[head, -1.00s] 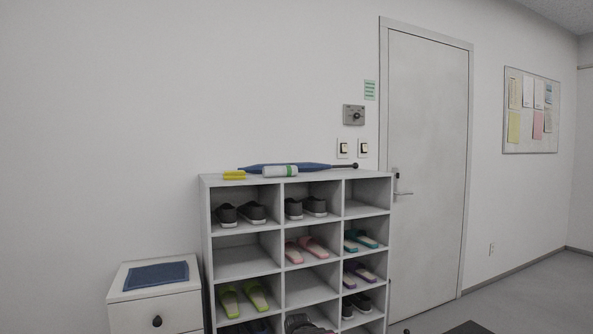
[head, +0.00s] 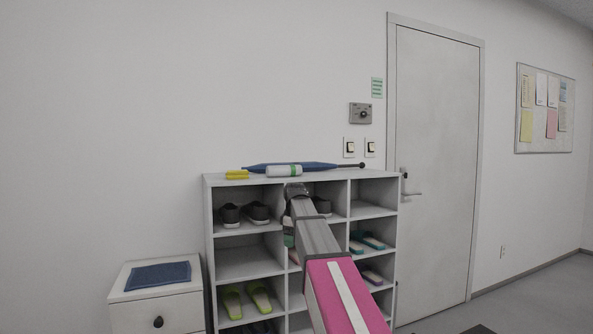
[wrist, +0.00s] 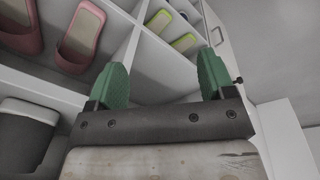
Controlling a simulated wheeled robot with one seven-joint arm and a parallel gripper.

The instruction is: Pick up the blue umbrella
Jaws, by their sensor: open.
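The blue umbrella (head: 322,166) lies on its side along the top of the white shoe shelf, its dark shaft and knob pointing right. My arm reaches up in front of the shelf. My gripper (wrist: 161,82) is open and empty in the wrist view, its two green fingertips wide apart in front of the shelf's compartments. In the head view it is mostly hidden behind my arm, below the shelf top. The umbrella is not in the wrist view.
A yellow object (head: 237,174) lies at the left of the shelf top (head: 218,181). The compartments hold dark shoes (head: 258,212), green slippers (head: 259,296) and other slippers. A white cabinet (head: 130,314) with a blue cloth (head: 158,276) stands left. A door (head: 438,150) is right.

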